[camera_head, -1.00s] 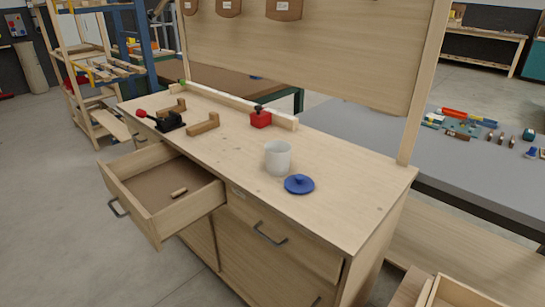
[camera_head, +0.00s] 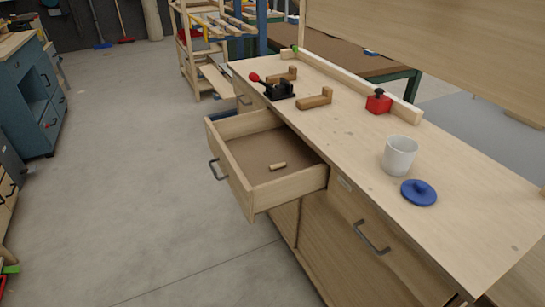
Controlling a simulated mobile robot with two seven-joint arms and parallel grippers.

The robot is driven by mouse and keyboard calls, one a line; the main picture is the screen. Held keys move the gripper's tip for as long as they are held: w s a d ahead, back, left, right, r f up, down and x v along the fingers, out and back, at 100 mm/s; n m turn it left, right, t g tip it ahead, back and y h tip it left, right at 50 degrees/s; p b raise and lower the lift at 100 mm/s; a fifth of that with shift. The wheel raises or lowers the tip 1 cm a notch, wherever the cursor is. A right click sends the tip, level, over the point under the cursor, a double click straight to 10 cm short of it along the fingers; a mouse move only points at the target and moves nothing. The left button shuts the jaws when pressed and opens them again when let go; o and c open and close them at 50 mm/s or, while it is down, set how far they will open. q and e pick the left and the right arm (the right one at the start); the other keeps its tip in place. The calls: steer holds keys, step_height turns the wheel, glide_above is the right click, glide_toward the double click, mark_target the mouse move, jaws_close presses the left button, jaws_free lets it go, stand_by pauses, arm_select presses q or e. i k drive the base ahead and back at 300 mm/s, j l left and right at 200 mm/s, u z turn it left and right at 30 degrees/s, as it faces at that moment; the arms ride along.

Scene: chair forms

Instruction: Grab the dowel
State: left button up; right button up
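The dowel (camera_head: 278,166) is a short, light wooden peg lying on the brown floor of the open drawer (camera_head: 233,178), near its middle. The drawer is pulled out from the left end of the wooden workbench (camera_head: 440,232), and nothing covers the dowel. Neither of my grippers shows in the head view.
On the benchtop are a white cup (camera_head: 399,156), a blue lid (camera_head: 419,192), a red block with a black knob (camera_head: 379,101), a black toggle clamp (camera_head: 279,89) and wooden blocks (camera_head: 314,99). The grey floor (camera_head: 130,170) left of the drawer is clear. A blue cabinet (camera_head: 38,95) stands far left.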

mark_target(283, 165)
steer(key=i+j, duration=0.15)
steer(key=i+j+z, duration=0.1)
steer(key=z, duration=1.15)
steer(key=i+j+z, duration=0.1)
steer(key=j, duration=0.65)
